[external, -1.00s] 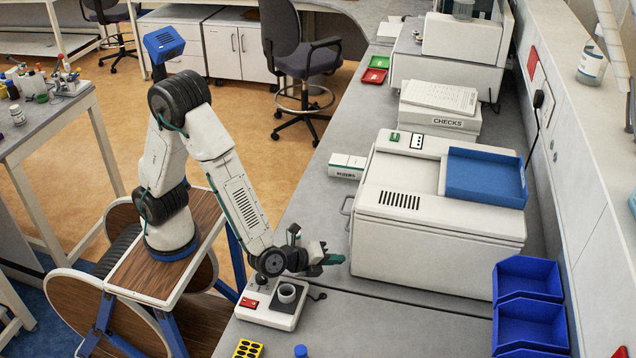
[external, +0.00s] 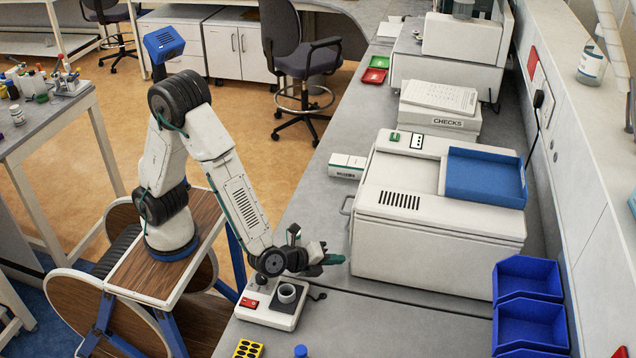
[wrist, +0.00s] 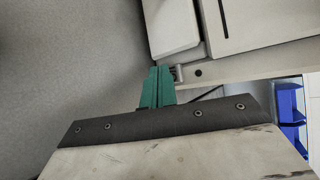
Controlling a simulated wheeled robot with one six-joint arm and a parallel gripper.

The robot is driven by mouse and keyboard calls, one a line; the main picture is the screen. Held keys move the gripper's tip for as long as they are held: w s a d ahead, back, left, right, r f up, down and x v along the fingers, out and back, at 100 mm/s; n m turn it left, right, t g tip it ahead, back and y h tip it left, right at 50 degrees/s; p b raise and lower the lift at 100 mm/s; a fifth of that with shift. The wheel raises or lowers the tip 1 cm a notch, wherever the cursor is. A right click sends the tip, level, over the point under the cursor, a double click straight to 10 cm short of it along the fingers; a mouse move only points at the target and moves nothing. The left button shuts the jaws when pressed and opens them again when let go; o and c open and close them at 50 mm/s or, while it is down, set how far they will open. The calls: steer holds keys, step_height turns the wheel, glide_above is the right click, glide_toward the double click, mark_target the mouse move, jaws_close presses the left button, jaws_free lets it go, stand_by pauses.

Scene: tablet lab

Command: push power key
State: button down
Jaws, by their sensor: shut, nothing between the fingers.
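No part is plainly labelled as a power key. A red switch (external: 250,303) is on the small white device with a cup. My gripper (external: 335,259) has green fingers, shut and empty, pointing right at the front left of the large machine, above the bench. In the wrist view the fingers (wrist: 158,78) are together, near the machine's edge. It is apart from both the green key and the red switch.
The large white machine (external: 430,240) carries a blue tray (external: 485,178) and has a side handle (external: 346,204). A small white box (external: 347,166) stands left of it. Blue bins (external: 530,300) stand at the right. Bare bench (external: 400,320) lies in front.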

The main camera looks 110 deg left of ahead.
steer(key=shift+w, duration=0.1)
steer(key=shift+w, duration=0.35)
stand_by(0.6)
steer(key=shift+s, duration=0.45)
steer(key=shift+s, duration=3)
steer(key=shift+r, duration=0.1)
